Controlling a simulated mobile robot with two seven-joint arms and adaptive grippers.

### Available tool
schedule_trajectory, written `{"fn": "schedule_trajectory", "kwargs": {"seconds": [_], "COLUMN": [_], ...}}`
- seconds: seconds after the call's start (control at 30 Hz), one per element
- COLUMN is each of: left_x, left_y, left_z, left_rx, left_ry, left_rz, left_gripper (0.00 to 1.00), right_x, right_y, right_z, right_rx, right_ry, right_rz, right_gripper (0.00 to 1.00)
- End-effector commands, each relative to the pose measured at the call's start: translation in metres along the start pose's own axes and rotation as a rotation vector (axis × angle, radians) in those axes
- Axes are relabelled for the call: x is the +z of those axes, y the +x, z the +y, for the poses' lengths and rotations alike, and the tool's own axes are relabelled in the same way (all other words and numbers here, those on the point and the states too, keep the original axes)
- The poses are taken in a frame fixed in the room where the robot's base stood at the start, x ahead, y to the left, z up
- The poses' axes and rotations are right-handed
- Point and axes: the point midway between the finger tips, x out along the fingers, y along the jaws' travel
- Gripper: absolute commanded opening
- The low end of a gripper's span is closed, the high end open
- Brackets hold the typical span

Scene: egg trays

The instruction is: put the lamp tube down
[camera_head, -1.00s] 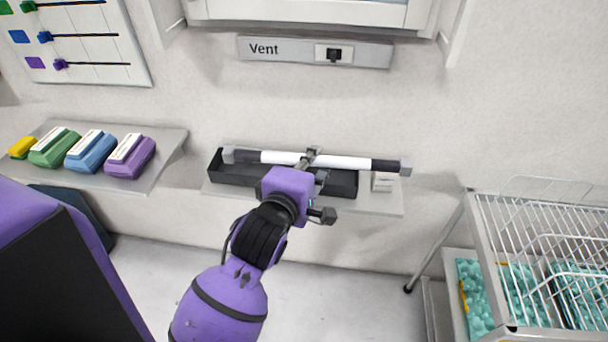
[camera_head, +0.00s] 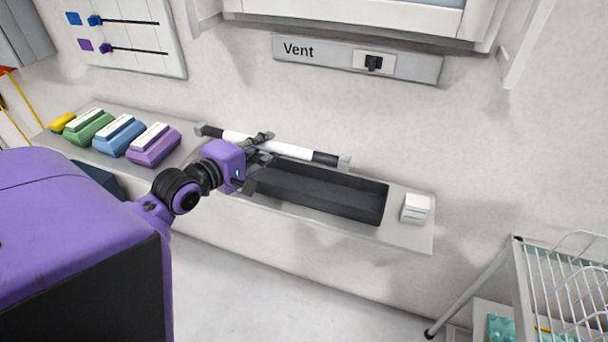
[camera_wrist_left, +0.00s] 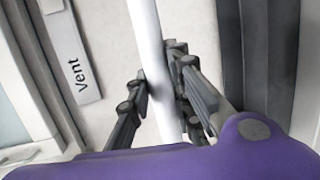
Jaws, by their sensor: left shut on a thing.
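The lamp tube (camera_head: 294,150) is a white rod with black bands and grey end caps. My left gripper (camera_head: 262,142) is shut on it near its middle. In the head view the tube lies across the back left of the black tray (camera_head: 330,204), seemingly above it, its left end towards the coloured blocks. The wrist view also shows the white tube (camera_wrist_left: 150,50) between the fingers of my left gripper (camera_wrist_left: 158,90). The tray looks empty where it shows; its left part is hidden by my gripper. My right gripper is not in view.
The tray sits on a wall shelf (camera_head: 405,236) with a small white box (camera_head: 415,208) at its right. Yellow, green, blue and purple blocks (camera_head: 153,146) stand at the left. A Vent switch panel (camera_head: 355,60) is above. A wire rack cart (camera_head: 520,262) stands at the right.

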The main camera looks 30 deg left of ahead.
Motion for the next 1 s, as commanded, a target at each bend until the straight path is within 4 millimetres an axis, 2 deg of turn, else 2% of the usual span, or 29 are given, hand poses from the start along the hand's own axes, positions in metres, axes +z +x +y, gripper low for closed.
{"fn": "schedule_trajectory", "kwargs": {"seconds": [0.03,0.2,0.3,0.4,0.7,0.9,1.0], "left_x": [0.007,0.028,0.034,0.039,0.046,0.046,0.046], "left_y": [0.013,0.053,0.069,0.082,0.099,0.106,0.107], "left_z": [0.0,-0.013,-0.035,-0.048,-0.063,-0.093,-0.096], "left_rx": [0.007,0.005,-0.002,-0.001,0.001,-0.002,0.001], "left_ry": [-0.004,-0.003,-0.002,-0.001,-0.001,0.0,0.0], "left_rz": [-0.002,-0.003,-0.001,0.0,-0.001,0.0,-0.001], "left_gripper": [0.04,0.04,0.04,0.04,0.04,0.04,0.04], "right_x": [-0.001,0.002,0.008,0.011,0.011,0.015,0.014], "right_y": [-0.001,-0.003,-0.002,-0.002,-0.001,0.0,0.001], "right_z": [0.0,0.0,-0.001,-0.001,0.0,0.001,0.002], "right_rx": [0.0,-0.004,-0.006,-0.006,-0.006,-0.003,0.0], "right_ry": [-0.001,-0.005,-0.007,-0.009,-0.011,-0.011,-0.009], "right_rz": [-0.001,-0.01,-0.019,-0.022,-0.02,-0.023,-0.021], "right_gripper": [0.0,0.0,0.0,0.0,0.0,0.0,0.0]}}
